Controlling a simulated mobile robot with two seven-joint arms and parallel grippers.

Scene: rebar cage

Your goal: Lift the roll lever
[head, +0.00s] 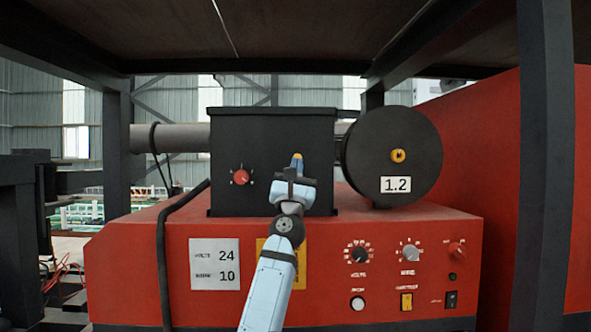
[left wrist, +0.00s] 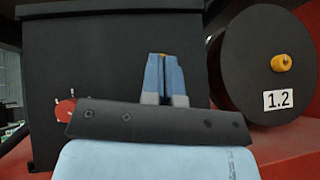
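My left gripper (head: 297,164) reaches up in front of the black box (head: 263,124), near its right side. In the left wrist view its two blue fingers (left wrist: 164,78) stand nearly together with a thin dark gap between them. A small yellow-orange piece, which looks like the roll lever (left wrist: 163,54), shows at the fingertips; the fingers hide most of it. The fingers appear closed around it. The black roll (head: 380,180) with a yellow hub and a 1.2 label is right of the box. My right gripper is not in view.
The box stands on a red machine (head: 320,232) with dials and switches on its front. A red knob (head: 241,177) is on the box. A dark post (head: 545,150) stands at right, a frame overhead. A black cable (head: 163,250) hangs at left.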

